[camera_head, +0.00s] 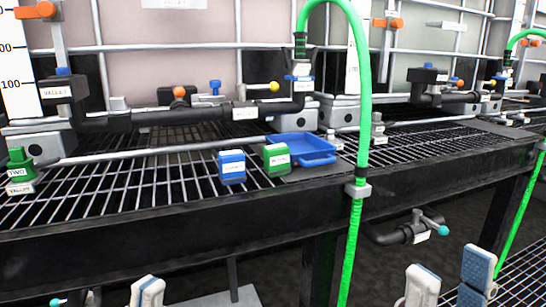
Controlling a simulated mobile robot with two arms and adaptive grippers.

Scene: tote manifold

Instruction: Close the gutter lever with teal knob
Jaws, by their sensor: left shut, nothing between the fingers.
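A teal knob (443,230) sits at the end of a short metal gutter lever (432,222), below the front edge of the rack at right. The lever slants down to the right from a dark pipe valve (400,235) with a white label too small to read. A second teal knob (57,301) shows at the bottom left edge, its lever mostly cut off. My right gripper (449,280) is open below the right knob, fingers apart and apparently empty. My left gripper (147,290) is shut and empty at the bottom, right of the second knob.
A green hose (352,240) hangs in front of the rack, left of the right valve. The black grated rack (120,230) holds blue (231,167) and green (277,159) blocks and a blue tray (303,148). A dark rack leg (322,265) stands between the grippers.

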